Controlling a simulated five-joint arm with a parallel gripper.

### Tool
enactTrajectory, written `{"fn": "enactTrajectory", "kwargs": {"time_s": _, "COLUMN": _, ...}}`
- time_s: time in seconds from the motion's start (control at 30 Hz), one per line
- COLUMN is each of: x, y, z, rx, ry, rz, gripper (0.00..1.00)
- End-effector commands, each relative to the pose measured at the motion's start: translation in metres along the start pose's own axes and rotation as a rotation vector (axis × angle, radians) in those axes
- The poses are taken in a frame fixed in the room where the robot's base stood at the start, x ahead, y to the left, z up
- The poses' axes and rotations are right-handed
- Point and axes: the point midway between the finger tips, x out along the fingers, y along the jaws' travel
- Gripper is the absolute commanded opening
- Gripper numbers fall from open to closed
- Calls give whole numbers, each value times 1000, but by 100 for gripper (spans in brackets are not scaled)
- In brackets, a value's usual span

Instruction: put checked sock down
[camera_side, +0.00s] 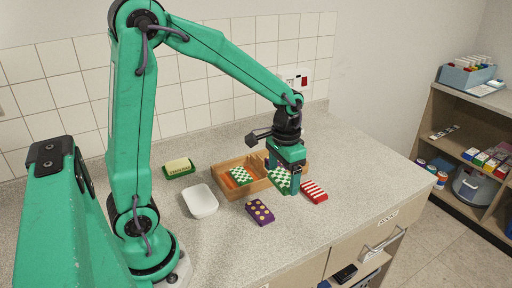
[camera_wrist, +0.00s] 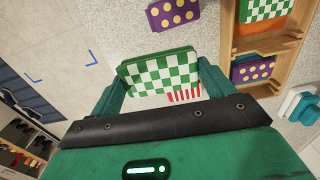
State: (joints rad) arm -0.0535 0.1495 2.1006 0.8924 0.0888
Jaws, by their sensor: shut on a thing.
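My gripper (camera_side: 285,184) is shut on a green-and-white checked sock (camera_side: 281,180), a folded flat block. In the wrist view the held checked sock (camera_wrist: 160,73) spans between the two fingers of my gripper (camera_wrist: 161,84). It is over the counter just in front of the wooden box (camera_side: 262,182); its height above the counter is hard to tell. A second checked sock (camera_side: 241,175) lies in the box, also seen in the wrist view (camera_wrist: 265,8). A red-and-white striped sock (camera_side: 314,192) lies right of my gripper, partly hidden in the wrist view (camera_wrist: 184,96).
A purple dotted sock (camera_side: 260,211) lies on the counter in front. Another purple dotted sock (camera_wrist: 253,70) is in a box compartment. A white bowl (camera_side: 200,201) and a green-and-cream item (camera_side: 178,168) stand left.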

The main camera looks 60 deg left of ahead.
Motion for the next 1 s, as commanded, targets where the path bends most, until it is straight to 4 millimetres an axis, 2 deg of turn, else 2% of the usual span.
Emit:
{"fn": "enactTrajectory", "kwargs": {"time_s": 0.03, "x": -3, "y": -14, "z": 2, "rx": -12, "ry": 3, "rz": 0, "gripper": 59}}
{"fn": "enactTrajectory", "kwargs": {"time_s": 0.2, "x": -10, "y": -48, "z": 10, "rx": -25, "ry": 2, "rz": 0, "gripper": 59}}
{"fn": "enactTrajectory", "kwargs": {"time_s": 0.4, "x": -16, "y": -75, "z": 19, "rx": -35, "ry": 2, "rz": 0, "gripper": 59}}
{"fn": "enactTrajectory", "kwargs": {"time_s": 0.83, "x": -16, "y": -88, "z": 23, "rx": -37, "ry": 1, "rz": 0, "gripper": 59}}
{"fn": "enactTrajectory", "kwargs": {"time_s": 1.0, "x": -6, "y": -104, "z": 24, "rx": -39, "ry": -1, "rz": 1, "gripper": 59}}
